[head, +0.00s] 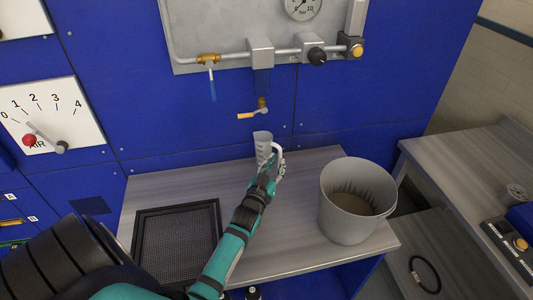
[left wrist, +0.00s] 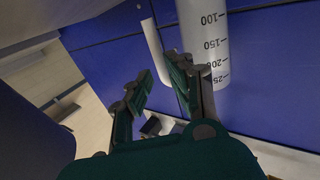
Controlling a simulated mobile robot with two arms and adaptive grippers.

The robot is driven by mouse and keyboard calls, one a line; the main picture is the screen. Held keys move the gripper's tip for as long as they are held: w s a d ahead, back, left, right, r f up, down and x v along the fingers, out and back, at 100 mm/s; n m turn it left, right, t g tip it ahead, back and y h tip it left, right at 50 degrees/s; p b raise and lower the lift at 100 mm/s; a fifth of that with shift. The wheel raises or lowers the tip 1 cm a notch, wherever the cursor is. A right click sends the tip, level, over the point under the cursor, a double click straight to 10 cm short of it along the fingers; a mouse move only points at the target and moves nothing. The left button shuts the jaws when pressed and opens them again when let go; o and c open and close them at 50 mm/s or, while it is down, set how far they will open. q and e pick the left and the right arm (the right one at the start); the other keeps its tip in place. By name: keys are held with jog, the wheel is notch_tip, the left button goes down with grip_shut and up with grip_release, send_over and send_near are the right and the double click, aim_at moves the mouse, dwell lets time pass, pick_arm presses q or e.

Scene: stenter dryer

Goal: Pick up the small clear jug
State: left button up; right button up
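The small clear jug (head: 263,143) is upright at the back of the grey worktop, below the brass tap. Its base is partly hidden by my gripper, so I cannot tell whether it touches the worktop. In the left wrist view, the jug's body (left wrist: 205,35) shows black volume marks, and its pale handle (left wrist: 152,48) reaches down toward the space between my fingers. My left gripper (head: 275,160) is at the handle side of the jug. In the left wrist view, its two fingers (left wrist: 158,80) stand apart with a gap around the handle's end. My right gripper is not in view.
A grey bucket (head: 335,205) with brownish contents stands right of my left arm. A black mesh-bottomed tray (head: 140,247) lies at the left of the worktop (head: 290,262). The blue panel (head: 190,110) stands close behind.

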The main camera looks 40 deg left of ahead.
aim_at(279, 156)
pick_arm(q)
jog(key=p+x, duration=0.1)
jog(key=x, duration=0.3)
jog(key=shift+a+r, duration=0.1)
jog(key=shift+w+a, duration=0.1)
jog(key=shift+w, duration=0.25)
grip_shut()
jog(key=shift+s, duration=0.1)
